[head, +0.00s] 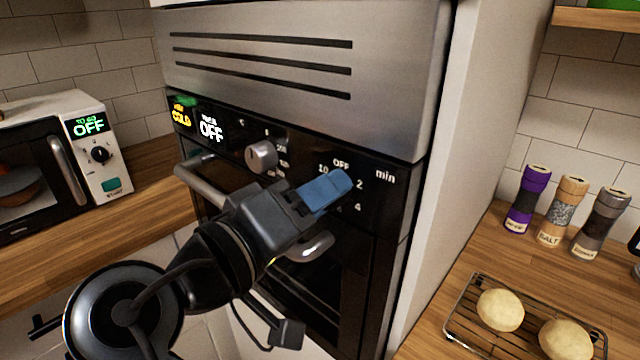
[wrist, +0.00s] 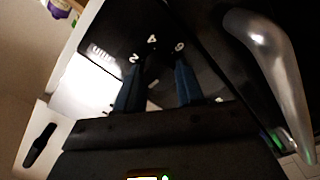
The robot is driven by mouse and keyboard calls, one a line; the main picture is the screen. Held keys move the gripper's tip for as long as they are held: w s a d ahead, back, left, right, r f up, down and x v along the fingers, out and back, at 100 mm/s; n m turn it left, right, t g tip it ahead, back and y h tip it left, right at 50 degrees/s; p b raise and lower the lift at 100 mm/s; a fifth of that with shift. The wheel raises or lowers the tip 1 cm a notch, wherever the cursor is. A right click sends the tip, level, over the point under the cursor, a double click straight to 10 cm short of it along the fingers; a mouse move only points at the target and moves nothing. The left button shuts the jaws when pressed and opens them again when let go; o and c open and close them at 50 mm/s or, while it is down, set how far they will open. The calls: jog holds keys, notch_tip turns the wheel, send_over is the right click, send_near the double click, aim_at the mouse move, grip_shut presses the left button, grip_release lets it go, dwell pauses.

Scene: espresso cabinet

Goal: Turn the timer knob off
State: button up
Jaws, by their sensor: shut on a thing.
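The timer dial (head: 385,176) is at the right of the oven's black control panel, with OFF at its top and the numbers 10, 2 and 4 and "min" around it. My gripper (head: 335,188) is at this dial, its blue fingers covering the timer knob in the head view. In the wrist view the fingers (wrist: 157,82) point at the panel below the 2, 4 and 6 marks, shut on the timer knob. The knob is too dark and covered to read its pointer. A panel display (head: 211,127) reads OFF in white.
A grey temperature knob (head: 261,156) is left of my gripper. The oven door handle (head: 205,186) runs below the panel. A microwave (head: 75,150) stands at the left. Spice jars (head: 561,210) and a wire rack (head: 462,312) with buns are on the right counter.

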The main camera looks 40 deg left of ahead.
dwell(0.3)
jog(key=o, duration=1)
jog(key=shift+o, duration=0.2)
jog(key=s+b, duration=0.1)
jog(key=s, duration=0.6)
jog(key=shift+s+a+b, duration=0.35)
jog(key=shift+s, duration=0.05)
jog(key=shift+s, duration=0.1)
